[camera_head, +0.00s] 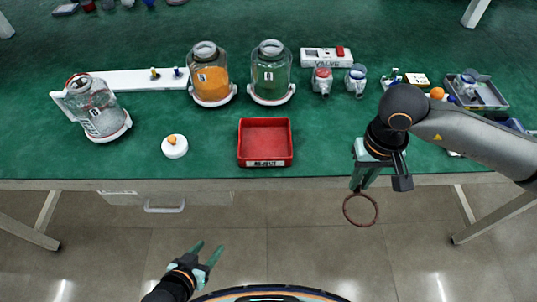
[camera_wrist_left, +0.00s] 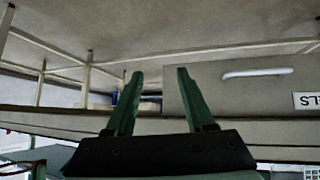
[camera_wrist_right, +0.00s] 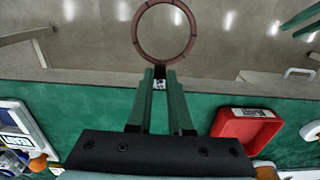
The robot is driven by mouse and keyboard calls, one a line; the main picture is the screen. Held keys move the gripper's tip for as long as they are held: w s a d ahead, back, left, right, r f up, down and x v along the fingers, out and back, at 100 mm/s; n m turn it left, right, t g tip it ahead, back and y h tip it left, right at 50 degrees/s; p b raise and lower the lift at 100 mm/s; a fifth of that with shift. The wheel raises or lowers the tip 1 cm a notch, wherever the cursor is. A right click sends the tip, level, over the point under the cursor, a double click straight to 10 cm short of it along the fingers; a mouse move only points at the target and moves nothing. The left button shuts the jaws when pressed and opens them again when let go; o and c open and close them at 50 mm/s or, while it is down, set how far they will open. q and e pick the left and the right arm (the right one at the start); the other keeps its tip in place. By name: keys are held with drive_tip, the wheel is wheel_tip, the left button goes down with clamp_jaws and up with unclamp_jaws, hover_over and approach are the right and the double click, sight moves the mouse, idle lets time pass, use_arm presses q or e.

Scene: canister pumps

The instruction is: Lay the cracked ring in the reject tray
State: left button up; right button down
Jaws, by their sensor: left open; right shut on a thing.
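The ring (camera_head: 345,209) is thin, round and reddish-brown, with dark marks around it. My right gripper (camera_head: 357,188) is shut on the ring's edge and holds it out past the table's front edge, above the floor. The right wrist view shows the ring (camera_wrist_right: 136,38) at the tips of the shut fingers (camera_wrist_right: 160,82). The reject tray (camera_head: 241,160) is a red, open, empty-looking box with a label on its front, left of my right gripper on the table. My left gripper (camera_head: 205,256) is open and empty, low in front of the table; its fingers (camera_wrist_left: 158,75) stand apart in the left wrist view.
Two upright canisters, orange-filled (camera_head: 211,82) and green-looking (camera_head: 270,75), stand behind the tray. A tilted canister (camera_head: 96,108) and a white lid (camera_head: 175,147) are at left. A valve box (camera_head: 325,55) and a grey tray (camera_head: 492,97) are farther right. Green table is clear right of the red tray.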

drive_tip(key=b, duration=0.2)
drive_tip(key=shift+w+f+b, duration=0.15)
drive_tip(key=shift+w+b, duration=0.15)
drive_tip(key=shift+w, duration=0.05)
drive_tip(key=shift+r+b, duration=0.4)
drive_tip(key=shift+b, duration=0.05)
use_arm(q)
drive_tip(key=f, duration=0.1)
drive_tip(key=w+d+f, duration=0.1)
drive_tip(key=f, duration=0.1)
drive_tip(key=shift+w+d, duration=0.15)
drive_tip(key=shift+w, duration=0.05)
use_arm(e)
drive_tip(key=shift+r, duration=0.15)
